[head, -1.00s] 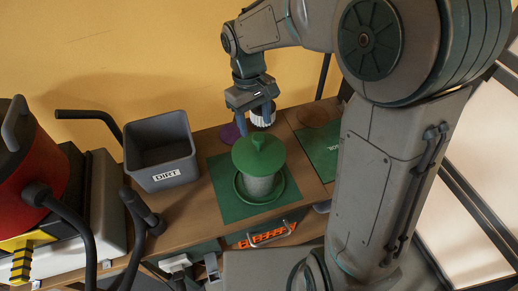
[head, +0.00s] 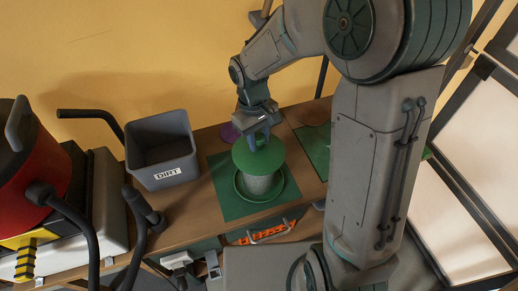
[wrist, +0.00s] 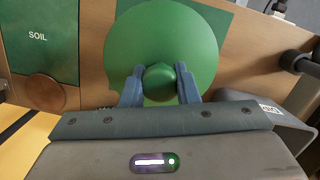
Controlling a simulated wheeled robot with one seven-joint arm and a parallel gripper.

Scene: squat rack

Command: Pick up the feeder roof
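The feeder roof (head: 258,157) is a green disc with a round knob on top. It sits on the grey cylindrical feeder body (head: 259,184), which stands in a green dish on a green mat. My gripper (head: 260,138) is down at the knob. In the wrist view the roof (wrist: 160,45) lies below, and my blue fingers (wrist: 160,85) stand on either side of the knob (wrist: 159,82). The fingers are apart, with the knob between them and slim gaps beside it. In the head view the knob is mostly hidden by the gripper.
A grey bin marked DIRT (head: 161,150) stands left of the mat (head: 227,200). A green SOIL mat (wrist: 38,38) and a round brown disc (wrist: 44,93) lie on the other side. A red vacuum (head: 35,165) with black hose is at far left.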

